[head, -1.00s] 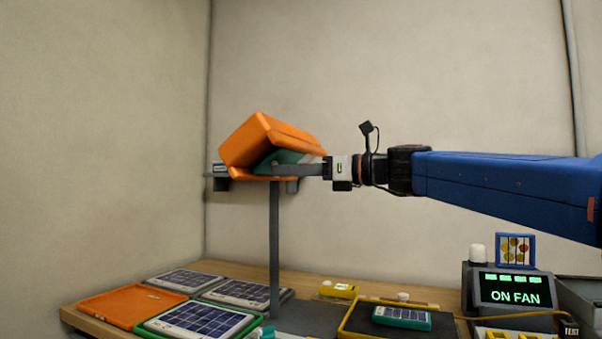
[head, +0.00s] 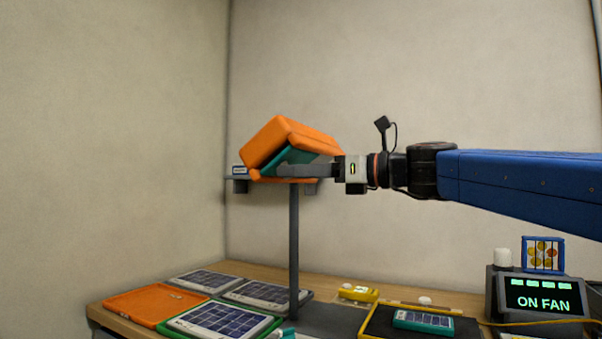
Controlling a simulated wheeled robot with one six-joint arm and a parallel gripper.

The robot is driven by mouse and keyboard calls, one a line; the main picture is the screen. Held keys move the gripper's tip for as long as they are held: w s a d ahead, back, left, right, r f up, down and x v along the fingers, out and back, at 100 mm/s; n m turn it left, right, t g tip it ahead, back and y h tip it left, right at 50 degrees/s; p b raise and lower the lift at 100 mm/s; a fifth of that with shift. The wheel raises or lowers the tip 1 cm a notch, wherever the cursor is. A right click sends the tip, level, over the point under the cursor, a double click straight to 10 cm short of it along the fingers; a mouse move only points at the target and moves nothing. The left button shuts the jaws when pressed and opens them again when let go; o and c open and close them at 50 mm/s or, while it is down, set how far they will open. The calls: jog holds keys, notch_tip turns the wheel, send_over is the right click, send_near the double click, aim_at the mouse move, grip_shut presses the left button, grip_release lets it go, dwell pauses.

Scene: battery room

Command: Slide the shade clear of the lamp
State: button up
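An orange shade (head: 290,133) sits tilted above the workbench, with an open gap on its lower left side. A teal part (head: 283,160) shows inside the gap. A grey post (head: 294,240) rises from the bench to just under the shade. My gripper (head: 281,171) reaches in from the right, its grey fingers level with the gap and in front of the teal part. The fingers show side-on, so I cannot tell whether they are apart or hold anything. I cannot make out a separate lamp; the shade's inner side is mostly hidden.
A small wall shelf (head: 236,182) with a little device is behind the shade. Solar panels (head: 220,319), an orange tray (head: 155,303), a yellow unit (head: 358,293) and a teal unit (head: 423,320) lie on the bench. A box reading "ON FAN" (head: 541,295) stands right.

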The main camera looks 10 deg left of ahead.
jog(key=v, duration=1.7)
jog(key=shift+d, duration=0.2)
jog(key=shift+s, duration=0.1)
dwell(0.3)
